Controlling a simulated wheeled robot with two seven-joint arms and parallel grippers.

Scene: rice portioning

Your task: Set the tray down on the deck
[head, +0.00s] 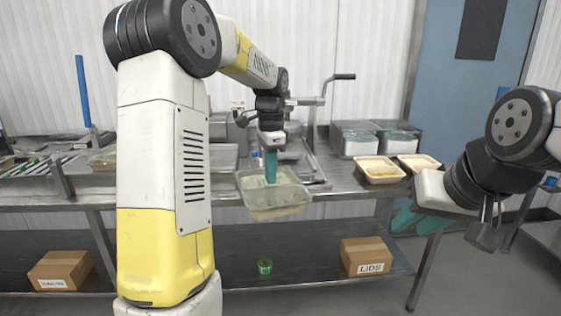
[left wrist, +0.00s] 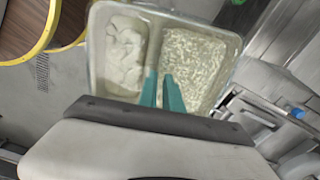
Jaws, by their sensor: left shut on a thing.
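The clear two-compartment tray (head: 284,197) hangs in the air at the front edge of the steel bench. In the left wrist view the tray (left wrist: 95,55) shows a smooth pale filling in one compartment and grainy rice in the other. My left gripper (head: 271,168) points down and is shut on the divider between the compartments; its teal fingers show in the left wrist view (left wrist: 162,92). A steel machine with a lever handle (head: 312,155) stands on the bench behind the tray; I cannot tell which surface is the deck. My right gripper (head: 418,219) is empty, its teal fingers apart, at the bench's right end.
Two filled trays (head: 380,170) (head: 419,162) sit on the bench at right, before lidded steel containers (head: 357,140). A roller conveyor (head: 35,172) is at left. The lower shelf holds a box marked LIDS (head: 366,257), another box (head: 61,271) and a green roll (head: 265,267).

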